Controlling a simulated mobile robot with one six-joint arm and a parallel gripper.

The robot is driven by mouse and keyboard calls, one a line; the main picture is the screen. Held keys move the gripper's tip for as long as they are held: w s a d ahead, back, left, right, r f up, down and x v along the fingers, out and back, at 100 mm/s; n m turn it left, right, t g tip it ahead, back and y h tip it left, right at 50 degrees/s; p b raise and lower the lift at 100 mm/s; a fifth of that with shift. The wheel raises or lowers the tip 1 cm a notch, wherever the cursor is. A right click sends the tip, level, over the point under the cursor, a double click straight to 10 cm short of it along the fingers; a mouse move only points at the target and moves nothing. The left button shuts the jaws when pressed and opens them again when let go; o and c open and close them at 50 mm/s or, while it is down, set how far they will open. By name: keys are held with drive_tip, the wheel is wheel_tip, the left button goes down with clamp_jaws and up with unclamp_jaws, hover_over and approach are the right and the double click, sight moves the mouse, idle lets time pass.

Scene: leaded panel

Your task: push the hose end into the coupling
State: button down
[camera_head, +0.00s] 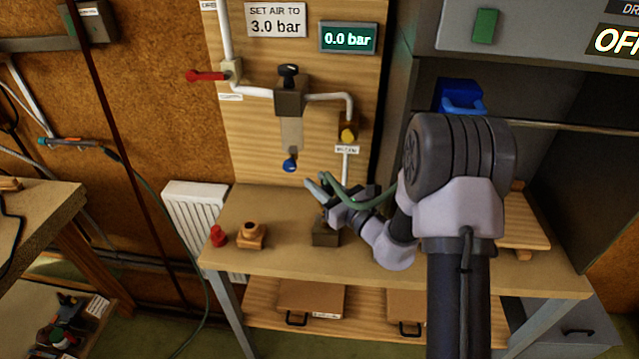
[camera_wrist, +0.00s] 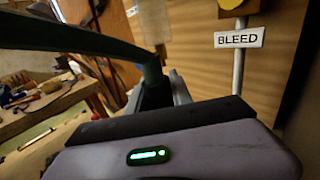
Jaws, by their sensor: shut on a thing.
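My gripper (camera_head: 325,188) is raised above the bench, in front of the wooden board. It is shut on the green hose (camera_head: 372,201), which arches back toward my arm. In the wrist view the hose (camera_wrist: 75,37) runs in from the upper left and bends down between the fingers (camera_wrist: 163,92). The hose end itself is mostly hidden there. I cannot tell whether this is the coupling. A "BLEED" label (camera_wrist: 239,38) hangs below it.
A dark block (camera_head: 325,234) stands on the bench (camera_head: 390,258) below my gripper. A red piece (camera_head: 218,236) and an orange-brown fitting (camera_head: 251,236) stand to its left. The filter regulator (camera_head: 291,98) is on the board above. The gauge (camera_head: 348,38) reads 0.0 bar.

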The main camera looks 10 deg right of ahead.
drive_tip(key=shift+f+b, duration=1.9)
drive_tip(key=shift+f, duration=0.2)
drive_tip(key=c, duration=1.1)
unclamp_jaws()
drive_tip(key=shift+o, duration=0.2)
